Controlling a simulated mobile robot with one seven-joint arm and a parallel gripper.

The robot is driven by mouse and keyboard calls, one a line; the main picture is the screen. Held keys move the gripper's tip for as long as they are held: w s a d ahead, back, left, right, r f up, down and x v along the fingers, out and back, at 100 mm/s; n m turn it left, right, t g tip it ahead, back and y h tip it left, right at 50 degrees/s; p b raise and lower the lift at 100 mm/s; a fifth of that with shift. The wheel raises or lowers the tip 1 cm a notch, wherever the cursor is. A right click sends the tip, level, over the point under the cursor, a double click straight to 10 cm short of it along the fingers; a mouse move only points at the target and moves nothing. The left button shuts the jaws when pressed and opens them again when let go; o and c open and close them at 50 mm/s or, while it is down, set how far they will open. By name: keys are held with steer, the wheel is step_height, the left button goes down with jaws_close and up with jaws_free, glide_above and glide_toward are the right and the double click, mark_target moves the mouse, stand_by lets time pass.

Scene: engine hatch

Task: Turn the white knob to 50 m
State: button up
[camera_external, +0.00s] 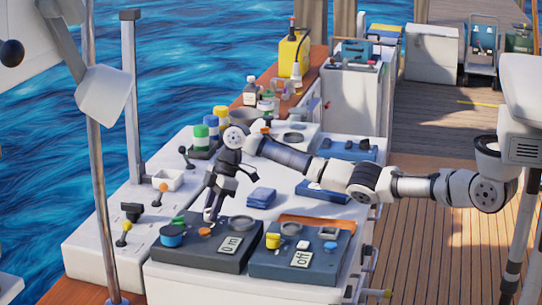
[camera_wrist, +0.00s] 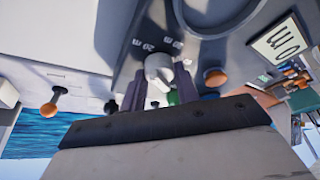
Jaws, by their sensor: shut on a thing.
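The white knob (camera_wrist: 158,68) stands on the dark grey panel in the wrist view. My gripper (camera_wrist: 161,86) is shut on it, with a dark finger at either side. A "20 m" label (camera_wrist: 146,45) is printed beside the knob, and a second label near it is too small to read surely. In the external view my gripper (camera_external: 214,196) points down at the back of the left dark panel (camera_external: 190,256). The knob (camera_external: 208,215) is small there and partly hidden. A display (camera_external: 229,246) on that panel appears to read "0 m", seen upside down in the wrist view.
Beside it is a second dark panel (camera_external: 270,268) with an "off" display (camera_external: 302,259) and a yellow knob (camera_external: 272,240). A blue knob (camera_external: 171,236), an orange button (camera_external: 205,232) and a round dial (camera_external: 242,224) are close to my gripper. A folded blue cloth (camera_external: 261,198) lies behind.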

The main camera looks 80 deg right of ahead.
steer(key=m+h, duration=0.1)
steer(key=m, duration=0.2)
steer(key=m+t+p, duration=0.1)
steer(key=m, duration=0.1)
steer(key=shift+a+m+h, duration=0.2)
steer(key=shift+m+h, duration=0.2)
steer(key=m+h, duration=0.2)
steer(key=m, duration=0.3)
steer(key=shift+a, duration=0.15)
steer(key=m+h, duration=0.1)
steer(key=m, duration=0.2)
steer(key=m+h, duration=0.1)
steer(key=m, duration=0.1)
steer(key=shift+a+m+g, duration=0.15)
steer(key=shift+m+g, duration=0.25)
steer(key=m, duration=0.2)
steer(key=m+g+h, duration=0.1)
steer(key=m, duration=0.2)
steer(key=shift+w+g, duration=0.15)
steer(key=shift+g, duration=0.15)
steer(key=o, duration=1)
steer(key=shift+r, duration=0.1)
